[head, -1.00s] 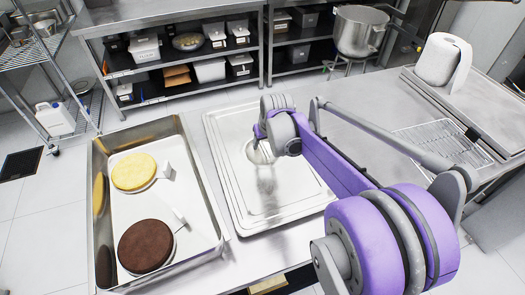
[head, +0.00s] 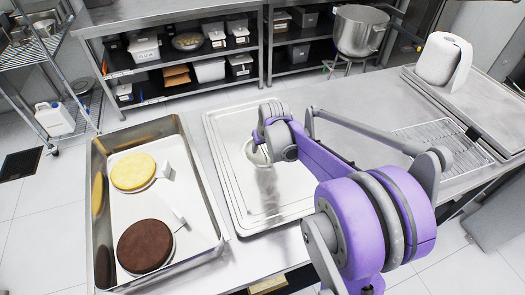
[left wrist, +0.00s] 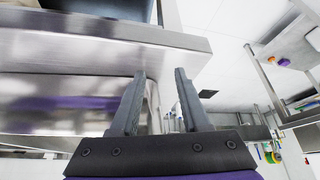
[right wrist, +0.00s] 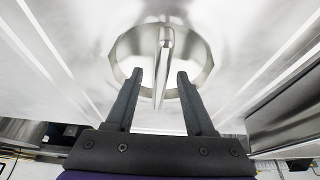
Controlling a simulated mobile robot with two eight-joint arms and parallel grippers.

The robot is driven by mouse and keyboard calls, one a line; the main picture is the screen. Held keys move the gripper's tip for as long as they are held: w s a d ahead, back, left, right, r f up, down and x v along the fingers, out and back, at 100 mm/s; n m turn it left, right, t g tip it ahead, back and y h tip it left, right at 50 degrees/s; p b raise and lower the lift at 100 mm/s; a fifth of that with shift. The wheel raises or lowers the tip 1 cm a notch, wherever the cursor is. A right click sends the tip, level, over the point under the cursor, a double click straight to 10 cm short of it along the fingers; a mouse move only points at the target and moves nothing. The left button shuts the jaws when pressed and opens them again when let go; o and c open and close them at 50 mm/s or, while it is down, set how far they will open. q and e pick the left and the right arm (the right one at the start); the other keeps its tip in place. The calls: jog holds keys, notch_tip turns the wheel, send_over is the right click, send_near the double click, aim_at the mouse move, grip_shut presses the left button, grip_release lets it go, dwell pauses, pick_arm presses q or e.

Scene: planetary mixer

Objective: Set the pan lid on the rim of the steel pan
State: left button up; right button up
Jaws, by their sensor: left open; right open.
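The pan lid (head: 230,170) is a flat rectangular steel sheet lying on the steel table, with a round recess near its middle. The deep steel pan (head: 205,250) stands left of it, open at the top. My right gripper (right wrist: 160,74) is over the lid's recess. In the right wrist view its open fingers are on either side of the bar handle (right wrist: 165,48), with gaps showing on both sides. The arm partly covers the lid in the head view. My left gripper (left wrist: 160,74) is open and empty beside a steel surface; it is outside the head view.
In the pan lie a yellow cake (head: 132,171) and a brown cake (head: 145,246) on white boards. A wire rack (head: 440,145) and a paper roll (head: 441,60) are at the right of the table. Shelves (head: 190,70) stand behind.

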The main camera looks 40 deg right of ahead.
grip_shut()
dwell(0.3)
dwell(1.2)
